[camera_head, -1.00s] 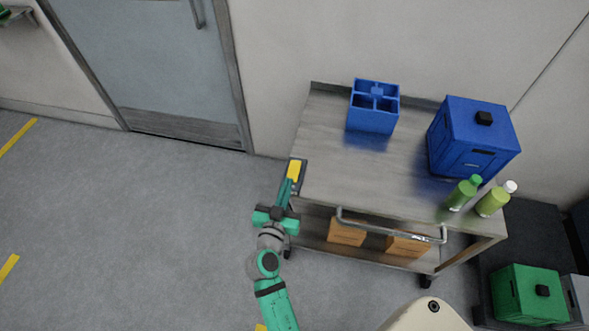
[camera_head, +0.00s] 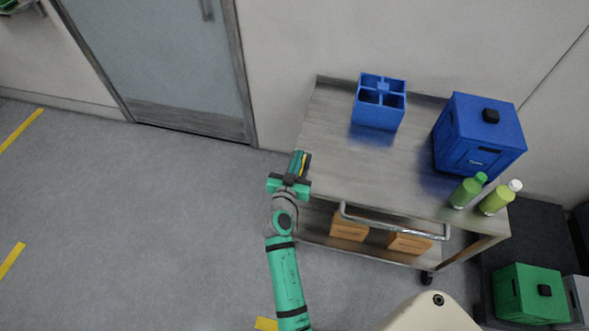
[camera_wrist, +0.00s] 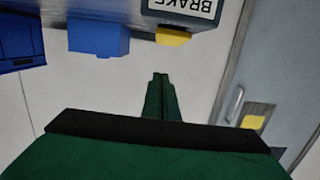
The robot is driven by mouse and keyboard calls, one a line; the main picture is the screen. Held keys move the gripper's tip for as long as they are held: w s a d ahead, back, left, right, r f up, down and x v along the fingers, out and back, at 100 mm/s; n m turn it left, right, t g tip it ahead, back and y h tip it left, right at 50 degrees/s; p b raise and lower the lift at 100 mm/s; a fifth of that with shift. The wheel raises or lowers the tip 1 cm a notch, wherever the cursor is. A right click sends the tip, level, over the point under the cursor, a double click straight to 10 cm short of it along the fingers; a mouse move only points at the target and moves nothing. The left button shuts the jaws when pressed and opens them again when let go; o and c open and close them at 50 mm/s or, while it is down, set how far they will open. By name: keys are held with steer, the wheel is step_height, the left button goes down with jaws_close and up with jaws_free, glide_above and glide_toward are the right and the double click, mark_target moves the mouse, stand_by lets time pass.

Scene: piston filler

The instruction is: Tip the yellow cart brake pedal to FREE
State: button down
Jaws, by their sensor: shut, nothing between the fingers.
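The yellow brake pedal (camera_head: 304,163) is at the left end of the cart, mostly hidden behind my gripper (camera_head: 298,158) in the head view. In the wrist view the yellow pedal (camera_wrist: 174,38) sticks out from a dark box (camera_wrist: 205,8) whose BRAKE label appears upside down. My gripper (camera_wrist: 160,78) is shut and empty, with its fingertips pointing toward the pedal's side of the cart. In the wrist view a gap shows in the picture between fingertips and pedal; contact cannot be seen. Any FREE marking is not visible.
The grey cart (camera_head: 335,160) holds a divided blue bin (camera_head: 378,115), a blue box (camera_head: 478,140) and two green bottles. Its handle (camera_head: 395,228) runs along the near side, above cardboard boxes (camera_head: 350,225) on the lower shelf. Open floor (camera_head: 150,230) lies to the left.

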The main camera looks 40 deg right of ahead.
steer(key=shift+w+d+f, duration=0.15)
steer(key=shift+d+f, duration=0.05)
steer(key=shift+f, duration=0.8)
steer(key=shift+w+d+f, duration=0.15)
steer(key=shift+d+f, duration=0.05)
steer(key=shift+f, duration=0.8)
steer(key=shift+w+d+f, duration=0.1)
steer(key=shift+d+f, duration=0.05)
steer(key=shift+f, duration=0.2)
steer(key=shift+r, duration=0.45)
steer(key=r, duration=0.3)
steer(key=shift+s+a+r, duration=0.2)
steer(key=shift+a, duration=0.1)
steer(key=s+a+r, duration=0.3)
steer(key=s+a, duration=0.2)
steer(key=a, duration=0.1)
steer(key=shift+s+r, duration=0.15)
steer(key=shift+s, duration=0.05)
steer(key=shift+a, duration=0.1)
